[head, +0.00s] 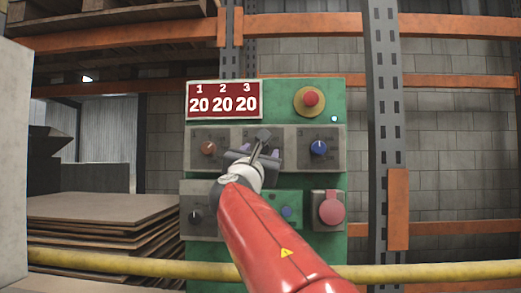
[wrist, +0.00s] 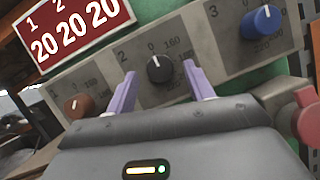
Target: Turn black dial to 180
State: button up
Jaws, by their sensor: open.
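The black dial (wrist: 160,69) is the middle one of a row, in the section marked 2 in the wrist view. A "0" and "160" are printed above it, and a small pale mark shows near its top. My gripper (wrist: 159,70) is open, with one purple finger on each side of the dial; I cannot tell whether either touches it. In the head view my gripper (head: 258,146) is in front of the panel and hides this dial. The red display (head: 223,100) reads 20 under 1, 2 and 3.
A brown dial (head: 208,148) is left and a blue dial (head: 319,148) right. Below are another black dial (head: 196,216) and a round red cover (head: 331,211). A red emergency button (head: 311,98) is above. A yellow rail (head: 420,271) crosses low.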

jog(key=shift+w+d+r, duration=0.1)
jog(key=shift+w+r, duration=0.05)
jog(key=shift+w, duration=0.25)
jog(key=c, duration=1)
jog(key=shift+m+h, duration=0.4)
jog(key=shift+m, duration=0.2)
jog(key=shift+a+r+m+g+h+p, duration=0.1)
jog(key=shift+r+m+g+h+p, duration=0.2)
jog(key=shift+m+g+p, duration=2)
jog(key=shift+a+r+m+t+h+p, duration=0.15)
jog(key=shift+m+h+p, duration=0.65)
jog(key=shift+m, duration=3.1)
jog(key=shift+a+r+m+g+p, duration=0.15)
jog(key=shift+m+g+p, duration=1.1)
jog(key=shift+m+p, duration=1.35)
jog(key=shift+d+m+b, duration=0.1)
jog(key=shift+m+b, duration=0.35)
jog(key=shift+m, duration=0.25)
